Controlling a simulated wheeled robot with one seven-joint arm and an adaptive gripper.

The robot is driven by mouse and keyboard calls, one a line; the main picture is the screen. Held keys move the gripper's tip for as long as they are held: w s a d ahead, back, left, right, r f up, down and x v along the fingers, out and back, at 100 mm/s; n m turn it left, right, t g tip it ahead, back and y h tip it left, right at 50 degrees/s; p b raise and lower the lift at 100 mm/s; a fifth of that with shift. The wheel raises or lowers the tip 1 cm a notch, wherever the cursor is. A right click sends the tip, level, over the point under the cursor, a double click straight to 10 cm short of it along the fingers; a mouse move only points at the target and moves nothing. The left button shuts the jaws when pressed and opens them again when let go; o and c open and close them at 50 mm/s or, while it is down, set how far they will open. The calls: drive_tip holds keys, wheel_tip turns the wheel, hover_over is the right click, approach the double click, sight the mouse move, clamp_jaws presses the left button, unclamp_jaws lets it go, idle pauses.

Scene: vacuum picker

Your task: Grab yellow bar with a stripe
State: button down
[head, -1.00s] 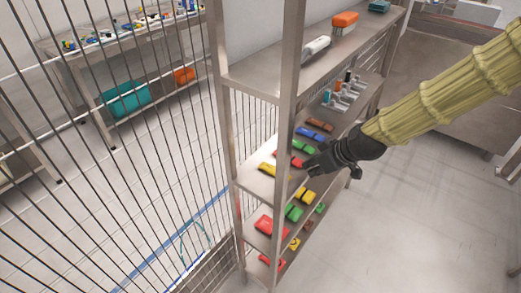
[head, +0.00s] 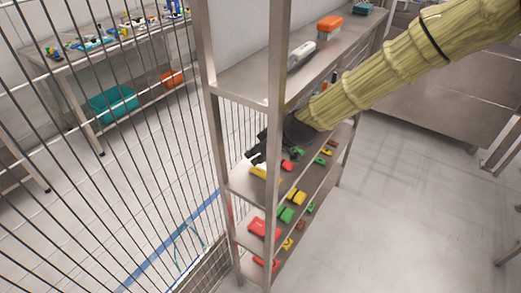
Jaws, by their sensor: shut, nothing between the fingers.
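A yellow bar (head: 264,174) lies on the middle shelf (head: 245,186), near its left end; part of it is hidden by the shelf post, and I cannot make out a stripe on it. Another yellow piece (head: 297,197), with a dark mark across it, lies on the shelf below. My gripper (head: 254,157) is black and reaches in over the middle shelf, just above and behind the first yellow bar. It is shut and holds nothing; I cannot tell whether it touches the bar. My gripper and arm hide most of the back of that shelf.
A red piece (head: 287,165) lies beside the yellow bar. Green (head: 285,214) and red (head: 264,228) pieces lie on the lower shelf. The metal post (head: 276,120) stands in front. The top shelf holds an orange box (head: 330,25). A wire fence is left; open floor is right.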

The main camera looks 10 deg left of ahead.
sight(263, 171)
drive_tip(key=shift+x, duration=1.45)
drive_tip(key=d, duration=0.2)
drive_tip(key=s+d, duration=0.1)
drive_tip(key=d, duration=0.1)
drive_tip(key=s+d, duration=0.1)
drive_tip(key=d, duration=0.1)
drive_tip(key=shift+s+d+b, duration=0.15)
drive_tip(key=shift+d+b, duration=0.1)
drive_tip(key=shift+b, duration=0.05)
